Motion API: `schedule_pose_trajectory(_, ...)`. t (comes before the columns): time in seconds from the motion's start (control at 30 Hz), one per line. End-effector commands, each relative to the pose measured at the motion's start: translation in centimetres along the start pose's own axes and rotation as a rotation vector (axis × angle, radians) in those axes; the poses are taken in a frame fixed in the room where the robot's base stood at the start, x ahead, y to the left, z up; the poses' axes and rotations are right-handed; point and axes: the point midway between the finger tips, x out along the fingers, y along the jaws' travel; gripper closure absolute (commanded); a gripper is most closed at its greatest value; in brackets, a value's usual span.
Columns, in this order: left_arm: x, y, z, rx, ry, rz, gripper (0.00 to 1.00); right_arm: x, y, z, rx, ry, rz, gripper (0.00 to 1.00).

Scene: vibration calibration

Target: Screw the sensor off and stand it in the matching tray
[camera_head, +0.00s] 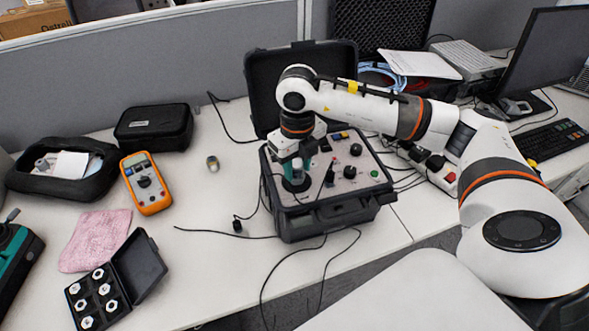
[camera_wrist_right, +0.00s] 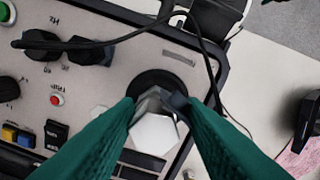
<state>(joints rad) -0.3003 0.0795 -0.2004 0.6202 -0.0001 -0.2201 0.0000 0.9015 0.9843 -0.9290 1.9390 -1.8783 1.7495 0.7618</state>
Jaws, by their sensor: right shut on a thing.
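My right gripper (camera_head: 297,168) is over the front left of the calibrator's control panel (camera_head: 345,190). In the right wrist view its teal fingers (camera_wrist_right: 158,108) are shut on a silver hexagonal sensor (camera_wrist_right: 153,134). The sensor is at the black round mount (camera_wrist_right: 152,82); I cannot tell whether its thread is still engaged. The fingers hide its sides. A small black tray (camera_head: 97,298) with its lid open lies at the front left. It holds several silver hexagonal pieces.
An orange multimeter (camera_head: 146,183), a pink cloth (camera_head: 95,240) and a small metal cylinder (camera_head: 212,163) lie left of the calibrator. A black pouch (camera_head: 154,127) stands behind. Loose black cables cross the table in front of the calibrator. The table between tray and calibrator is mostly clear.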

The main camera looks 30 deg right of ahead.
Motion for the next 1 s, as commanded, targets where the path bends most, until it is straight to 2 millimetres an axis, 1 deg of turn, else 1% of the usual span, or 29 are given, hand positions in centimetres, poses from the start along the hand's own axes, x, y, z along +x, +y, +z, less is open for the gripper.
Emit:
schedule_pose_trajectory(0.03,0.2,0.0,0.0,0.000,0.000,0.000,1.00,0.0,0.5,-0.2,-0.005,0.004,0.012,0.89)
schedule_pose_trajectory(0.5,1.0,0.0,-0.1,0.000,0.000,0.000,1.00,-0.1,0.6,-0.1,-0.149,0.006,0.011,0.90)
schedule_pose_trajectory(0.53,1.0,0.0,-0.1,0.000,0.000,0.000,1.00,-0.1,0.6,-0.1,-0.153,0.006,0.011,0.91)
schedule_pose_trajectory(0.57,1.0,0.0,-0.1,0.000,0.000,0.000,1.00,-0.1,0.6,-0.1,-0.156,0.006,0.010,0.97)
schedule_pose_trajectory(0.6,1.0,0.0,-0.1,0.000,0.000,0.000,1.00,-0.1,0.6,-0.1,-0.159,0.005,0.010,1.00)
schedule_pose_trajectory(0.87,1.0,0.0,-0.1,0.000,0.000,0.000,1.00,0.0,0.5,-0.1,-0.163,0.003,0.009,1.00)
schedule_pose_trajectory(1.0,1.3,0.0,-0.1,0.000,0.000,0.000,1.00,0.1,0.4,0.0,-0.192,0.002,0.008,1.00)
